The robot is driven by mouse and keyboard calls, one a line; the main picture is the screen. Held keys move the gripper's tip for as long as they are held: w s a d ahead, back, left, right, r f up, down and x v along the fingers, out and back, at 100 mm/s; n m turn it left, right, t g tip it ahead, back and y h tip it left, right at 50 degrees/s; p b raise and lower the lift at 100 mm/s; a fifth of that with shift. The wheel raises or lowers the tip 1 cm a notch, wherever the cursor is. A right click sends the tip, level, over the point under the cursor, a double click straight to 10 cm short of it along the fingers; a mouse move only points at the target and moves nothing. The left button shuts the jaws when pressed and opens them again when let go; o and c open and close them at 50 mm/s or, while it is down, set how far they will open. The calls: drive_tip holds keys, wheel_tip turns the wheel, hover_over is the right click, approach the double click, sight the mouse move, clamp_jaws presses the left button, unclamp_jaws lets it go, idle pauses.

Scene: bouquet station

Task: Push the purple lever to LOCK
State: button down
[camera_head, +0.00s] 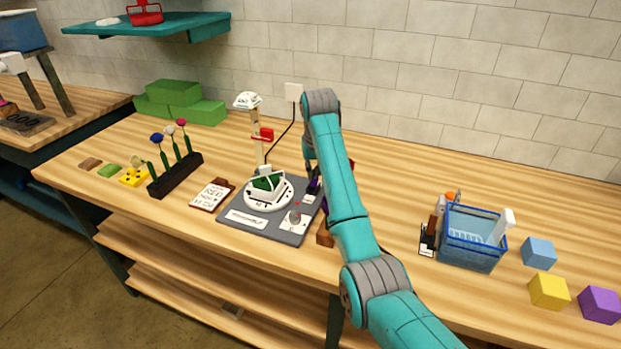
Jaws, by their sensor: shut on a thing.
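A grey station board (262,229) lies on the bench with a round white dial base (258,206) on it. The purple lever (314,184) shows as a small purple patch at the board's back right, largely hidden by my arm. My gripper (312,178) reaches down there from above and is shut on the lever. Its fingertips are small, dark and partly covered by my forearm.
A post with a red clamp (263,134) and white lamp head stands behind the dial. A flower rack (175,174) and a clipboard (212,194) are to the left. A blue basket (472,262) and coloured cubes (549,291) are to the right. The bench's back right is clear.

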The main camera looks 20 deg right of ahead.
drive_tip(key=shift+a+v, duration=0.25)
drive_tip(key=shift+v, duration=0.9)
wheel_tip(320, 180, up, 3)
drive_tip(key=shift+w+r, duration=0.1)
drive_tip(key=shift+r, duration=0.15)
drive_tip(key=shift+a, duration=0.1)
